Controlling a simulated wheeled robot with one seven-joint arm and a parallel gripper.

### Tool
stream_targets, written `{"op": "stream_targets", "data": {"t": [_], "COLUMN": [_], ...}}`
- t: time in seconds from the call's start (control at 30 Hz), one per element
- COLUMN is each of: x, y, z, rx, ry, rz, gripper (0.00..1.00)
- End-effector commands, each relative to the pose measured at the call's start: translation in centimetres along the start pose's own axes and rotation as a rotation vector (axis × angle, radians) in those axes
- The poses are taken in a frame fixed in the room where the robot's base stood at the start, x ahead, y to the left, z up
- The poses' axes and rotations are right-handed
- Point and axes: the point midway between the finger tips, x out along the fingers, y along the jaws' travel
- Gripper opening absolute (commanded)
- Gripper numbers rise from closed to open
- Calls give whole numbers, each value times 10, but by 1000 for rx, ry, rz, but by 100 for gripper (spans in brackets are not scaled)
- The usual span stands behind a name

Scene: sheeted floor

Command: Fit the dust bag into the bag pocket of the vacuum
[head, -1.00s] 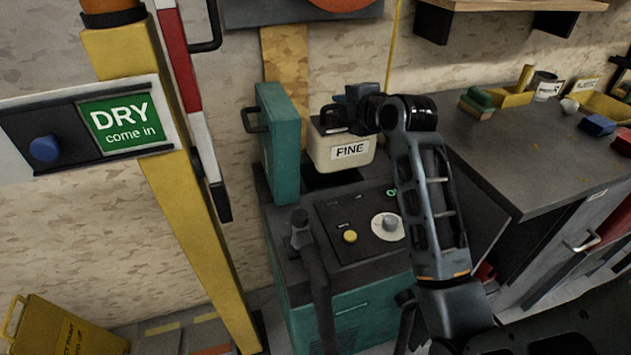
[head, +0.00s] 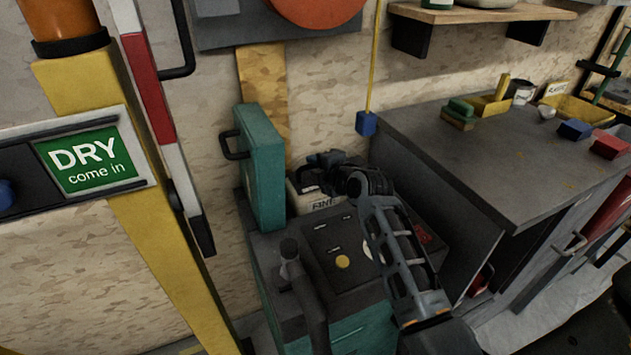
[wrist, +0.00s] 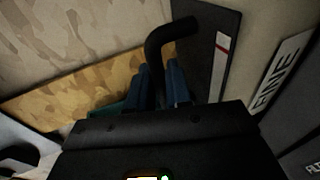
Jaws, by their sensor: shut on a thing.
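The dust bag (head: 299,202) is a cream block with a FINE label, partly hidden by my gripper in the head view. The label side of the bag (wrist: 285,72) shows at the right of the wrist view. My gripper (head: 325,178) is shut on its black handle (wrist: 158,55), between blue fingers. The vacuum (head: 262,300) is a grey and teal machine with its teal lid (head: 264,165) standing upright. The bag is low at the back of its top, beside the lid, where the pocket is. Its lower part and the pocket opening are hidden; I cannot tell how deep it sits.
A black upright hose piece (head: 290,260) stands at the vacuum's front left. A yellow post (head: 130,190) with a DRY sign (head: 90,160) is at the left. A grey bench (head: 440,150) with blocks and trays is close on the right. The wall is right behind.

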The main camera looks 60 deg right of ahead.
Motion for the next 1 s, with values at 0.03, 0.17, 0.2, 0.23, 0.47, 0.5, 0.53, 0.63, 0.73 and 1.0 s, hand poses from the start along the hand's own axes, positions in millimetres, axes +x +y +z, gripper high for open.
{"op": "stream_targets", "data": {"t": [0.03,0.17,0.2,0.23,0.47,0.5,0.53,0.63,0.73,1.0], "x": [2,4,4,5,16,16,16,16,16,17], "y": [-3,-8,-11,-14,-42,-44,-44,-43,-44,-46], "z": [0,0,0,0,2,2,2,2,2,2], "rx": [1,-1,-1,-1,1,0,0,-1,-1,0], "ry": [0,0,0,0,0,-1,-1,0,0,0], "rz": [1,3,2,2,1,2,3,4,3,1], "gripper": [0,0,0,0,0,0,0,0,0,31]}}
